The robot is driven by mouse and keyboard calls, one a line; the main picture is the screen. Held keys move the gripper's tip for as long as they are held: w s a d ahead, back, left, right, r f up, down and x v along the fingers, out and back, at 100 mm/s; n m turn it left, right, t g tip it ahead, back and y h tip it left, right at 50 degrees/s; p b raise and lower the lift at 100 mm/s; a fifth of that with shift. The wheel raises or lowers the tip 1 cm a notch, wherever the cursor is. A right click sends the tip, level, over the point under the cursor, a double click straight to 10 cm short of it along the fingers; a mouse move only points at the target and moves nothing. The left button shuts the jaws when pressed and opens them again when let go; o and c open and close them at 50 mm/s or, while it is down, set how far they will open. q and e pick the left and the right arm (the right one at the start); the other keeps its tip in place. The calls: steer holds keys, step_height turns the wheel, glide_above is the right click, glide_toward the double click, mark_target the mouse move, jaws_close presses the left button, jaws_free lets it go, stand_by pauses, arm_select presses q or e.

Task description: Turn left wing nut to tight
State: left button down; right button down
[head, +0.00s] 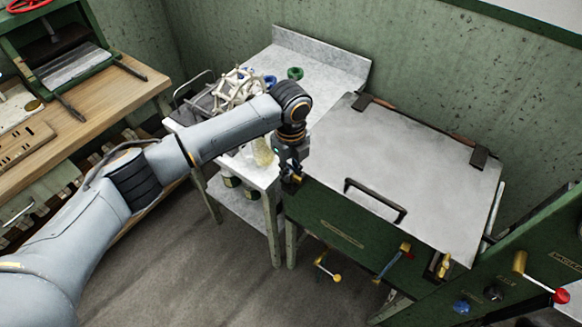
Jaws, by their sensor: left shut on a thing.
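My left gripper (291,176) reaches down at the left front corner of the green basin (345,225) with the grey lid (420,160). It is shut on a small brass-coloured part there, which I take to be the left wing nut (296,181). The fingers hide most of it, so its angle cannot be told. A similar brass part (443,265) stands at the basin's right front corner. My right gripper is not in view.
The lid is down, with a dark handle (376,200). Yellow-knobbed levers (392,262) stick out of the basin's front. A metal table (330,62) with a white reel (238,88) stands behind my arm. A wooden bench (75,115) is at left. The floor in front is clear.

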arm_select(q)
steer(key=shift+m, duration=1.1)
steer(key=c, duration=1.2)
jaws_free()
step_height(320, 180, up, 12)
